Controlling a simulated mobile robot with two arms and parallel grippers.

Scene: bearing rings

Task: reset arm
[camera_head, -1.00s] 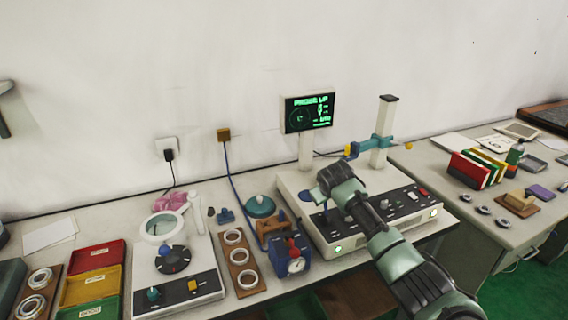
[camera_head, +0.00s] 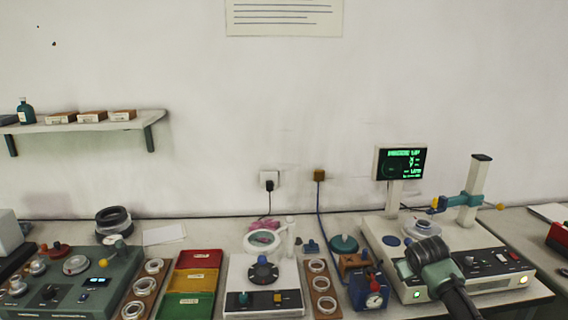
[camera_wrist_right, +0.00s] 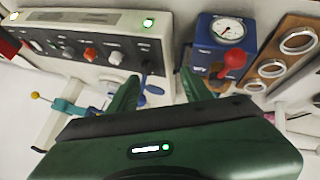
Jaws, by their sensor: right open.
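My right arm comes in from the bottom right in the head view. Its gripper (camera_head: 428,252) is over the front of the white measuring machine (camera_head: 382,236), and its fingertips are hidden there. In the right wrist view the two green fingers of my right gripper (camera_wrist_right: 160,88) stand apart with nothing between them. The machine's front panel with knobs and a green light (camera_wrist_right: 85,47) lies beyond them. A pale round part (camera_head: 417,228) sits on the machine, just behind the gripper. My left gripper is not in view.
A blue gauge box (camera_head: 369,289) and a wooden board with rings (camera_head: 322,288) stand left of the machine. Further left are coloured trays (camera_head: 190,281), a green control box (camera_head: 75,283) and dark stacked rings (camera_head: 114,220). A screen (camera_head: 402,163) stands behind the machine.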

